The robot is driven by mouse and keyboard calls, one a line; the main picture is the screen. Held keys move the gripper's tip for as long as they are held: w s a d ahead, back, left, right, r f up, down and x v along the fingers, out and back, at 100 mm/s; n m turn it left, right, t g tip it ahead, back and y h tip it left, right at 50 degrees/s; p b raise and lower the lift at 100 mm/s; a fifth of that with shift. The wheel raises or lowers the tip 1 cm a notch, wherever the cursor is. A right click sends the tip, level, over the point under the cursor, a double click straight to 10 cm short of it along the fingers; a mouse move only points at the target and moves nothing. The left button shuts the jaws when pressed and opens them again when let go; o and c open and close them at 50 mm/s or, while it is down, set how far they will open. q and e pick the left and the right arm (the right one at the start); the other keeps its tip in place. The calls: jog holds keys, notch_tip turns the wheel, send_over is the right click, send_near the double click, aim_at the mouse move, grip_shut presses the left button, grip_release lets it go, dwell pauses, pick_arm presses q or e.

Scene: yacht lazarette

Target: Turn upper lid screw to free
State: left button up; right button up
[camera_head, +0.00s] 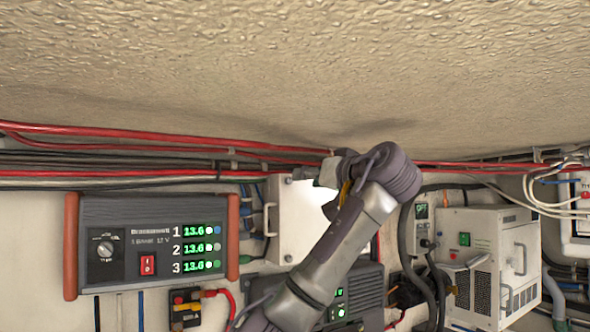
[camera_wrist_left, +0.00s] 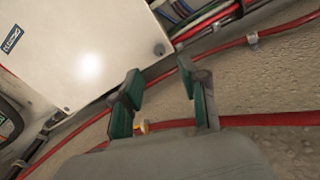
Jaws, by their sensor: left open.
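A white box with a flat lid (camera_head: 290,222) is mounted on the wall, partly hidden behind my left arm. A small dark screw (camera_head: 289,181) shows at the lid's upper left corner and another (camera_head: 288,258) at its lower left. In the left wrist view the lid (camera_wrist_left: 85,50) fills the upper left, with a dark round screw (camera_wrist_left: 160,49) at one corner and a smaller one (camera_wrist_left: 66,108) along the same edge. My left gripper (camera_wrist_left: 165,86) is open and empty, its green-padded fingers apart and clear of the screws. It also shows in the head view (camera_head: 328,173), near the lid's top.
Red cables (camera_head: 130,135) run along the wall under the low, rough ceiling (camera_head: 300,60), close to my left gripper. A charger panel (camera_head: 150,240) is left of the box. A white vented unit (camera_head: 490,255) stands to the right.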

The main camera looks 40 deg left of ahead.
aim_at(290, 181)
pick_arm(q)
jog(key=p+x, duration=0.2)
jog(key=x, duration=0.4)
jog(key=shift+a+f, duration=0.15)
jog(key=shift+a, duration=0.2)
jog(key=shift+w+p, duration=0.1)
jog(key=shift+p, duration=0.2)
jog(key=shift+a, duration=0.15)
jog(key=shift+c, duration=0.2)
grip_shut()
pick_arm(e)
jog(key=r, duration=0.1)
jog(key=a+r, duration=0.1)
jog(key=r, duration=0.1)
jog(key=shift+w+a+r, duration=0.15)
jog(key=shift+a+r, duration=0.15)
jog(key=shift+a, duration=0.1)
